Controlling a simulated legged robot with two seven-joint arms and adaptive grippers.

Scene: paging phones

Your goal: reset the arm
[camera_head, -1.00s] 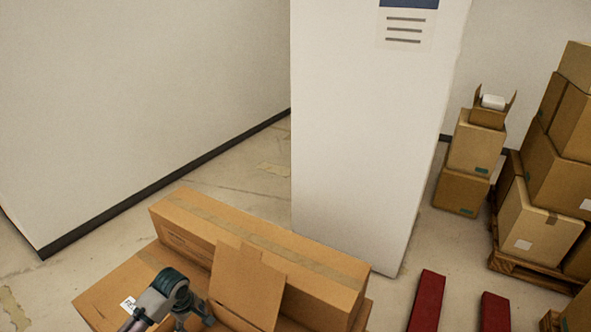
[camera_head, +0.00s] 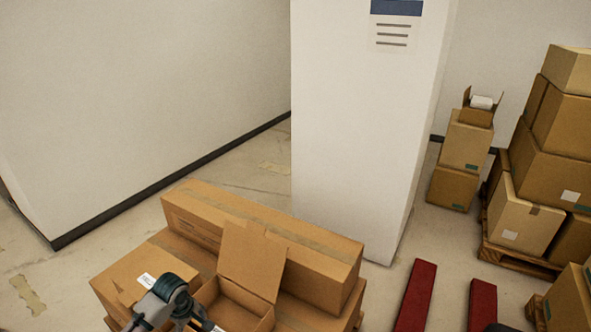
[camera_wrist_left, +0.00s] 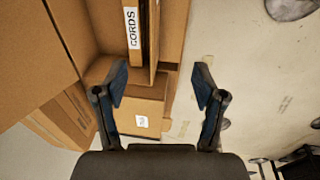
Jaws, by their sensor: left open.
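My left arm comes in at the bottom left of the head view, and its gripper (camera_head: 172,321) is partly cut off by the bottom edge, beside an open cardboard box (camera_head: 222,312). In the left wrist view the gripper (camera_wrist_left: 160,84) has its two dark fingers spread wide, with nothing between them. Beyond the fingers are cardboard boxes, one with a "CORDS" label (camera_wrist_left: 132,28).
A long closed box (camera_head: 270,235) lies behind the open box. A white pillar (camera_head: 365,150) stands beyond it. Stacked boxes (camera_head: 565,165) on pallets fill the right side. Two red bars (camera_head: 416,295) (camera_head: 483,304) lie at the lower right. Bare floor shows between the bars and the pallets.

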